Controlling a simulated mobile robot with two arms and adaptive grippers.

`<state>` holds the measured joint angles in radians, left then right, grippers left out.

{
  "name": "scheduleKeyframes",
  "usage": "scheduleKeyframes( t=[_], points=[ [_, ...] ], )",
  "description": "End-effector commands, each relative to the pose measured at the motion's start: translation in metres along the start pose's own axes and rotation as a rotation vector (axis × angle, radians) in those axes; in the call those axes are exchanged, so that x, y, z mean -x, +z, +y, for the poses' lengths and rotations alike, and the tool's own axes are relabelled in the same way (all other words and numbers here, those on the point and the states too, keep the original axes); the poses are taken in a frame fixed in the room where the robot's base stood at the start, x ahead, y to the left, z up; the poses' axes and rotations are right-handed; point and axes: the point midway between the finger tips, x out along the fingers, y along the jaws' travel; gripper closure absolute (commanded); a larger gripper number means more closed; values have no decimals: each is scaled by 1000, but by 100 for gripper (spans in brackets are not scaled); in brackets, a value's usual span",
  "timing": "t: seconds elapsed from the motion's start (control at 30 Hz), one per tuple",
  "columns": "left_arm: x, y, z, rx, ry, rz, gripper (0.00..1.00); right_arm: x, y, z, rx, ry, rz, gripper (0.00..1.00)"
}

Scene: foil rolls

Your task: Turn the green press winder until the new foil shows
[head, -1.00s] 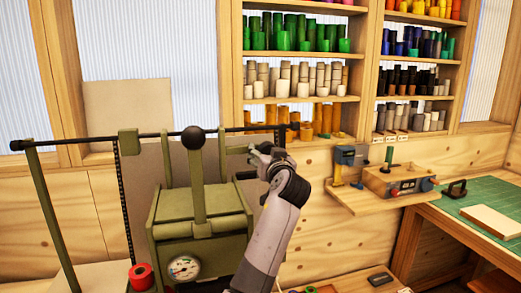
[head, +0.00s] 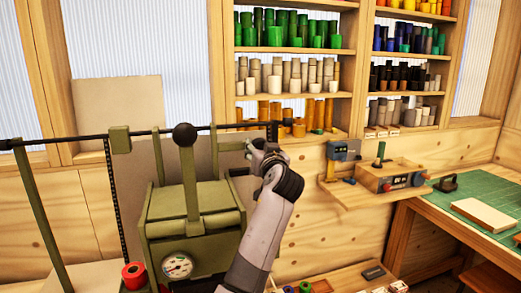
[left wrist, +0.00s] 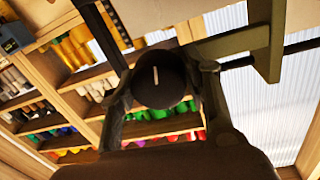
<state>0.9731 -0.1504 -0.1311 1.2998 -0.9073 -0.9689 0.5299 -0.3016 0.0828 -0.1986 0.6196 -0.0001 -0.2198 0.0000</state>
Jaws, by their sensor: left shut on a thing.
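The green press (head: 195,215) stands at the left in the head view, with a black ball-topped lever (head: 185,136) and a round dial (head: 177,265) on its front. My left gripper (head: 258,152) is at the press's upper right side. In the left wrist view my left gripper (left wrist: 162,95) is shut around a dark round winder knob (left wrist: 160,78) with a white line on its face. The winder is mostly hidden by the gripper in the head view. A dark foil strip (head: 112,195) hangs at the press's left. My right gripper is not in view.
A red roll (head: 134,275) sits low at the press's left. A shelf (head: 295,92) of coloured rolls is behind. A small wall ledge (head: 350,200) holds tools, and a bench with a green mat (head: 495,205) stands at right. A black rod (head: 60,142) crosses above the press.

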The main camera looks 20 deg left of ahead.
Motion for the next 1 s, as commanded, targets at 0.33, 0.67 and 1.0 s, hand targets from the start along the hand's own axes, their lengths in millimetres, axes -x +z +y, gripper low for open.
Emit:
scheduleKeyframes(
  t=[0.33, 0.67, 1.0],
  points=[
    [0, -1, 0, -11, 1, 0, 84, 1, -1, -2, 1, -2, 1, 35],
    [0, -3, 0, -161, 3, -13, 84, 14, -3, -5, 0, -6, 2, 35],
    [0, -5, 0, -470, 6, -39, 84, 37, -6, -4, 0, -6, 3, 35]
  ],
)
